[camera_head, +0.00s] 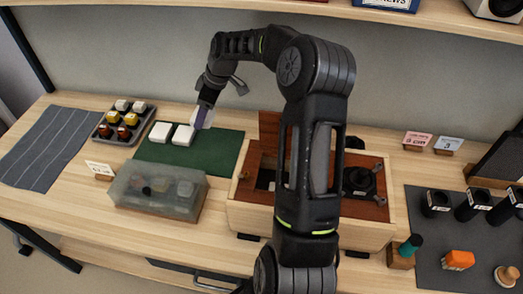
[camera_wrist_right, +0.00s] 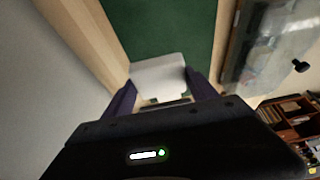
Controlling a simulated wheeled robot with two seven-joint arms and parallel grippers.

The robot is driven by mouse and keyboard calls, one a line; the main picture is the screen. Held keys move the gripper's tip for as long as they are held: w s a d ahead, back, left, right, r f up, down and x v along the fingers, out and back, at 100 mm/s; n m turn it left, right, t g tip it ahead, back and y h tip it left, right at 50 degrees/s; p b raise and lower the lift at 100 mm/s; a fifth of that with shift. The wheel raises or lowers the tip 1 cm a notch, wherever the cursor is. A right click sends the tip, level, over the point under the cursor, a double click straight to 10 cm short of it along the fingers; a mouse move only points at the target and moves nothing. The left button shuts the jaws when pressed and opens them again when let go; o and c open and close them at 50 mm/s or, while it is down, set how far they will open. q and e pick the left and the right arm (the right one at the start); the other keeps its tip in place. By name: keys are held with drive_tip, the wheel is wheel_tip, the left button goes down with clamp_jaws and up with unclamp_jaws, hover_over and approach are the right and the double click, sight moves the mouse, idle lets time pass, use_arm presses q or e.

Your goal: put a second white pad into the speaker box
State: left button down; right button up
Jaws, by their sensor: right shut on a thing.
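My right gripper (camera_head: 204,108) reaches over the back of the green mat (camera_head: 218,150) and is shut on a white pad (camera_head: 208,119). The held pad also shows between the dark purple fingers in the right wrist view (camera_wrist_right: 158,76). It seems raised off the mat, but its height is hard to tell. Two more white pads, a left one (camera_head: 160,131) and a right one (camera_head: 183,135), lie on the mat. The wooden speaker box (camera_head: 252,219) stands to the right, open on top. My arm hides much of its inside. My left gripper is not in view.
A translucent lidded box (camera_head: 150,205) stands in front of the mat. A tray (camera_head: 105,138) of small coloured parts is left of it. A reddish-brown panel (camera_head: 268,130) stands upright behind the speaker box. Black cups (camera_head: 436,203) and small tools are at the right.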

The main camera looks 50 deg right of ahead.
drive_tip(key=w+a+r+m+h, duration=0.1)
drive_tip(key=a+r+m, duration=0.1)
drive_tip(key=a, duration=1.1)
drive_tip(key=w+a+r+m+h, duration=0.1)
drive_tip(key=a+r+m, duration=0.1)
drive_tip(key=a, duration=1.1)
drive_tip(key=shift+a+r+m+t, duration=0.25)
drive_tip(key=shift+a+m+t, duration=0.05)
drive_tip(key=shift+m, duration=0.4)
